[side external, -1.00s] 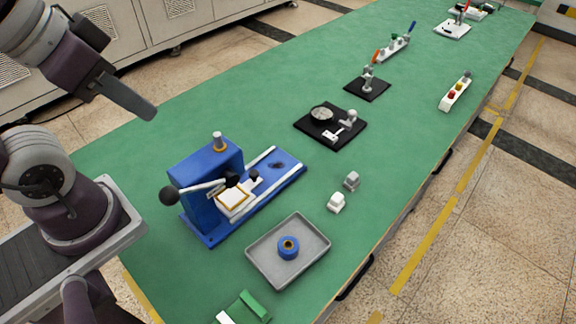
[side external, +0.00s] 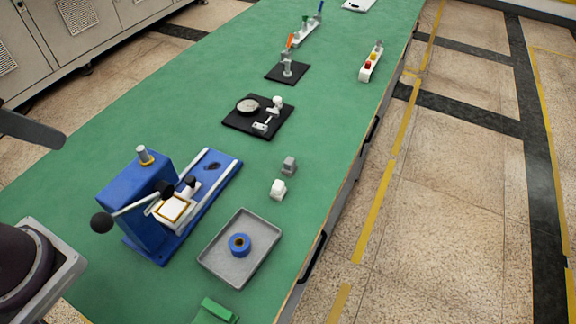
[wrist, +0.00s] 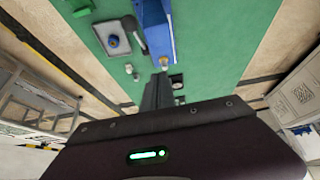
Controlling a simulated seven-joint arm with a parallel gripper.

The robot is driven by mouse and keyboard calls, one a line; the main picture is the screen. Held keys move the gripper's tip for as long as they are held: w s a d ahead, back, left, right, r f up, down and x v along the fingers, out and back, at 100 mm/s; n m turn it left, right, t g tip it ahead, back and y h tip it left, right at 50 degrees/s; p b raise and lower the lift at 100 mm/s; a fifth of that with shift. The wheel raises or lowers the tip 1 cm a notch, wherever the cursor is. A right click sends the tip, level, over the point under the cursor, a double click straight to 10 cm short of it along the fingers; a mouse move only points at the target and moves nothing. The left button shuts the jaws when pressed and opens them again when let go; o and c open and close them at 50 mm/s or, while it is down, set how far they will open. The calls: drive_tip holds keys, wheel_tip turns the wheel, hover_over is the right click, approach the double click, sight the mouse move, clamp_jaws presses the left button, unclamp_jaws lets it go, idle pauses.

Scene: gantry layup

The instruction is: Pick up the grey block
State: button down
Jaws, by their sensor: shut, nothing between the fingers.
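The grey block (side external: 289,166) stands on the green table right of the blue press, just behind a white block (side external: 278,189). In the wrist view the grey block (wrist: 135,77) is a small spot left of my fingers. My gripper (side external: 60,142) shows only in part at the left edge of the side view, well apart from the block and above the table. In the wrist view my gripper (wrist: 160,76) has its fingers together with nothing between them.
The blue press (side external: 150,195) with its black-knobbed lever stands between my arm and the blocks. A grey tray (side external: 215,262) holding a blue roll (side external: 239,244) lies in front. A black plate (side external: 240,123) with fittings lies behind. The table right of the blocks is clear to its edge.

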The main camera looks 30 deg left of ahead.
drive_tip(key=c, duration=0.9)
unclamp_jaws()
drive_tip(key=n+g, duration=0.6)
drive_tip(key=n, duration=1.2)
hover_over(289, 160)
wheel_tip(289, 160, down, 25)
wheel_tip(289, 160, down, 7)
drive_tip(key=shift+d, duration=0.1)
